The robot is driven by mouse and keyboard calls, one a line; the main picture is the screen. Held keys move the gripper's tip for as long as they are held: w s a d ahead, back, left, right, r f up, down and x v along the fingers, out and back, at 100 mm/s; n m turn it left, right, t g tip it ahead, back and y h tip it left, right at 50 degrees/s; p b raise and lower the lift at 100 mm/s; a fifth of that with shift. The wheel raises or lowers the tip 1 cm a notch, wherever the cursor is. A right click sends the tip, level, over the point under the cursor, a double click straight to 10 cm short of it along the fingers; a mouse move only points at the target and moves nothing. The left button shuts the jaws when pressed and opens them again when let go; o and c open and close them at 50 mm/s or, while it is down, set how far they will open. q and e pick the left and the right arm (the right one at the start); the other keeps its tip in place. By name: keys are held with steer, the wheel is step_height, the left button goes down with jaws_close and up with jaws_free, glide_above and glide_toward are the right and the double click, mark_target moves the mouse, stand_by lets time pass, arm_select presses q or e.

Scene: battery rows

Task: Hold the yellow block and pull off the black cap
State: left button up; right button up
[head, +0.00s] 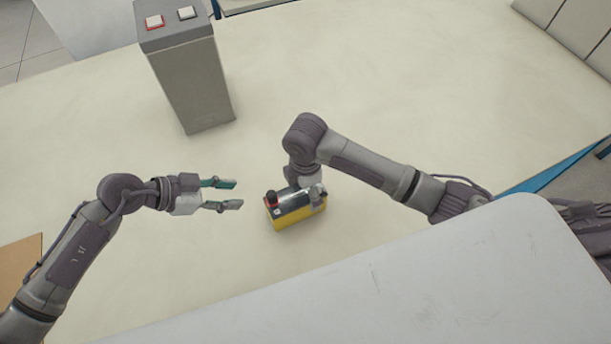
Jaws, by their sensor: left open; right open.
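The yellow block (298,215) stands on the pale table, with a grey and dark top. A small dark cap (271,198) with a hint of red shows at its left top end; I take it to be the black cap. My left gripper (231,194) is open and empty, its fingers pointing right toward the block with a gap between. My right gripper (305,190) points down over the block's top and right part. It is open, but its fingers are hard to separate from the block's top, and contact cannot be told.
A tall grey box (188,85) with a red-framed button and a dark-framed button stands behind, at upper left. A white rounded panel (440,280) covers the lower right. A brown board (20,268) lies at the left edge. The table around the block is mostly clear.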

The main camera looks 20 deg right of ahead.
steer(key=shift+f, duration=2.35)
jaws_close()
steer(key=shift+w, duration=0.1)
